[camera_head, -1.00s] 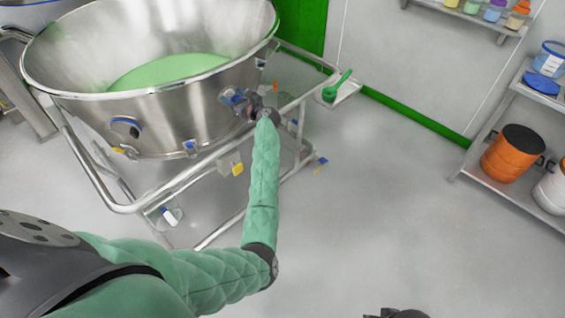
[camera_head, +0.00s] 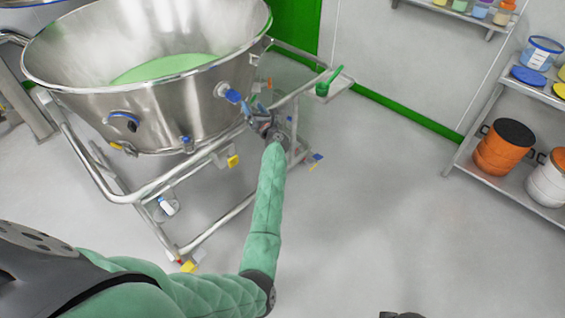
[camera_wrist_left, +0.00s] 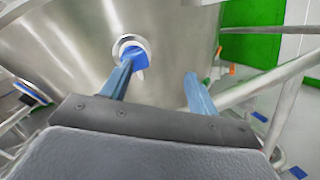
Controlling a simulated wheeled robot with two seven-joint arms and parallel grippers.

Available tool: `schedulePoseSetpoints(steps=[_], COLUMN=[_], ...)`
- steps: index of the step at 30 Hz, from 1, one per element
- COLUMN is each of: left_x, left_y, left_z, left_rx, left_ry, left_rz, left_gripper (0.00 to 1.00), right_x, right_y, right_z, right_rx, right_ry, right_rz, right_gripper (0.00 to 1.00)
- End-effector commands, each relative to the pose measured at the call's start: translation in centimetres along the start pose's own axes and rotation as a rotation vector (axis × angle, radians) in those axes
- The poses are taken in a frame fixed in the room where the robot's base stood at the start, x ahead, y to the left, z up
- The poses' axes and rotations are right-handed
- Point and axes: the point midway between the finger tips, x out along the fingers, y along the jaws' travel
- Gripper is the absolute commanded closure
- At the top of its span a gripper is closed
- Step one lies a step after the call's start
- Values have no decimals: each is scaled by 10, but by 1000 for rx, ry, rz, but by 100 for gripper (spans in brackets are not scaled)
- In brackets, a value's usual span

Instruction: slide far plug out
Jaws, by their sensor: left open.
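The steel bowl (camera_head: 160,95) has white-ringed ports in its side wall. A blue plug (camera_head: 233,96) shows at the port nearest my left gripper; it also shows in the left wrist view (camera_wrist_left: 137,60), seated in its ring. A second port with a dark blue piece (camera_head: 124,121) is further left on the wall, and shows at the left edge of the wrist view (camera_wrist_left: 30,94). My left gripper (camera_head: 247,107) is open, its two blue fingers apart (camera_wrist_left: 158,86) and nothing between them. The left finger overlaps the plug's lower edge in the wrist view; I cannot tell whether they touch.
A tubular steel frame (camera_head: 190,168) carries the bowl, with rails close to my left gripper. A green scoop (camera_head: 328,82) lies on a small side tray. Shelves with an orange drum (camera_head: 503,148) stand at the right. The floor between is clear.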

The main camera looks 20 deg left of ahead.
Motion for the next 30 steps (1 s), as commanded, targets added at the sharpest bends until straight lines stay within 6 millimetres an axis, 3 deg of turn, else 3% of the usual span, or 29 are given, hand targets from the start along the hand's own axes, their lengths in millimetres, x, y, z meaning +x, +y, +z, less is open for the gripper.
schedulePoseSetpoints(steps=[9, 30], left_x=[-39, -127], left_y=[-29, -77], left_z=[-15, -63], left_rx=[298, 787], left_ry=[-142, -391], left_rz=[-159, -429], left_gripper=[40, 40], right_x=[-14, -33], right_y=[-2, -4], right_z=[-3, -7], right_rx=[0, 0], right_ry=[0, 0], right_rz=[0, 0], right_gripper=[100, 100])
